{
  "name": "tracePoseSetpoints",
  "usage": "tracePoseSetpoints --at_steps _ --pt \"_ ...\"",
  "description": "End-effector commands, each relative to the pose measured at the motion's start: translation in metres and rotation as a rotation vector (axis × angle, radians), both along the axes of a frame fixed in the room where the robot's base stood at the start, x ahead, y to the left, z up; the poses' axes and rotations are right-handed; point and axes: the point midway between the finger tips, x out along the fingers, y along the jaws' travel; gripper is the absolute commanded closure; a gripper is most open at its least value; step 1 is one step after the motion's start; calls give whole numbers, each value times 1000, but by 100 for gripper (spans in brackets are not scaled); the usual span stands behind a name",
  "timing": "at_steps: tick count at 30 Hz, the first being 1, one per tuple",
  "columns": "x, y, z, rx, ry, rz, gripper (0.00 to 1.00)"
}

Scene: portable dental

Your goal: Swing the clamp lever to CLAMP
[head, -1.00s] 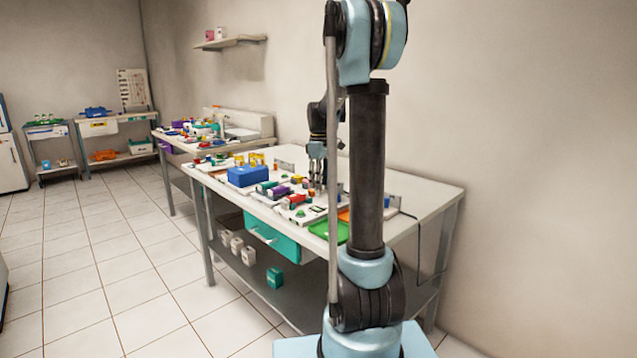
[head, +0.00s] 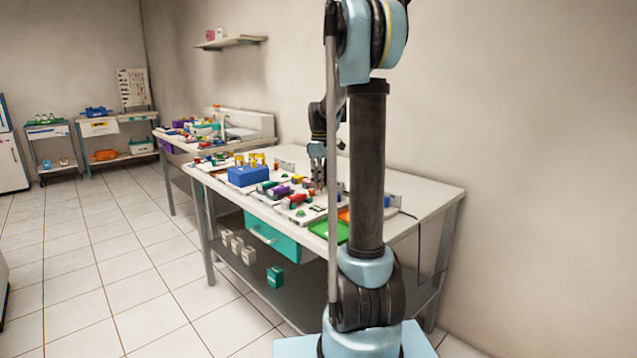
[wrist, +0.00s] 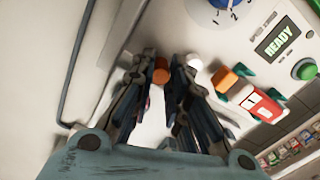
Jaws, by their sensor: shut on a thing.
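My gripper (wrist: 163,68) has its dark fingers close on both sides of an orange-brown round knob (wrist: 160,74) in the wrist view, and is shut on it. This looks like the end of the clamp lever, but the fingers hide the rest and no CLAMP label is readable. A white round knob (wrist: 193,61) sits just right of the right finger. In the head view my gripper (head: 318,178) points down over the front table, among small coloured parts, partly behind my own arm.
In the wrist view, a panel at right has a blue numbered dial (wrist: 232,4), a READY display (wrist: 277,40), a green button (wrist: 305,69) and a red-and-white block (wrist: 256,104). A dark cable (wrist: 72,75) runs at left. A blue box (head: 249,176) stands on the table.

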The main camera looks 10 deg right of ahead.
Motion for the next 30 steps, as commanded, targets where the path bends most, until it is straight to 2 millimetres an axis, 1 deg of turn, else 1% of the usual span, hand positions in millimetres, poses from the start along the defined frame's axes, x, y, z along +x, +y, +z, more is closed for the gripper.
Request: tracePoseSetpoints --at_steps 11,21,30 --pt "-5 -11 1 0 -3 -303 100" --pt "-15 -20 1 -1 -3 -628 100" --pt "-25 -23 1 -1 -3 -891 100"
